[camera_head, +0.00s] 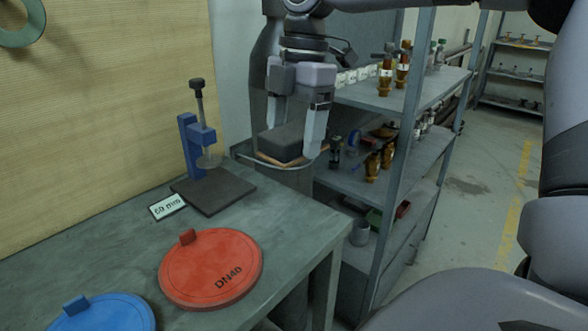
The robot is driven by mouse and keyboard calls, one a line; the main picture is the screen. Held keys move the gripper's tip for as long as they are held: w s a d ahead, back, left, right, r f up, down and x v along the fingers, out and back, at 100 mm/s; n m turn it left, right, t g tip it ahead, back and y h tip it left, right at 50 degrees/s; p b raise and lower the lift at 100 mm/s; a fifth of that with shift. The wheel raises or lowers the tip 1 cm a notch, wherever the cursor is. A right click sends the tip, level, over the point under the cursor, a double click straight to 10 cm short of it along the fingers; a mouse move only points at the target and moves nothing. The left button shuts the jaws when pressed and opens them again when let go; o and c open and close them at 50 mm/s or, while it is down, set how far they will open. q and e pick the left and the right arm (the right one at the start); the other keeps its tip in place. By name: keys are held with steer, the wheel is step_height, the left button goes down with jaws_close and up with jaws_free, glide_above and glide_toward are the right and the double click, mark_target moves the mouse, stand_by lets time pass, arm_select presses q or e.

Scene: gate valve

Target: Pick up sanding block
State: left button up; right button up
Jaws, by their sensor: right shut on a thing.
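The sanding block (287,141) is a dark grey block with a tan lower edge. It shows near the middle of the view, beyond the back right corner of the table. My right gripper (293,137) comes down from above and is shut on the block, with a finger on each side; the near finger covers part of its right end. A thin metal ring or tray rim (262,160) shows around and below the block. I cannot tell whether the block touches it. My left gripper is not in view.
The green-grey table (130,238) bears a red DN40 disc (212,268), a blue disc (108,314), a blue clamp stand (191,140) on a dark plate, and a small label (167,207). A metal shelf (420,105) with brass valves stands close on the right.

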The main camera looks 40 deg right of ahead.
mark_target(295, 130)
step_height(295, 130, up, 12)
steer(key=p, duration=0.1)
steer(key=shift+r+p, duration=0.25)
steer(key=shift+p, duration=0.1)
steer(key=o, duration=0.4)
steer(key=shift+c, duration=1)
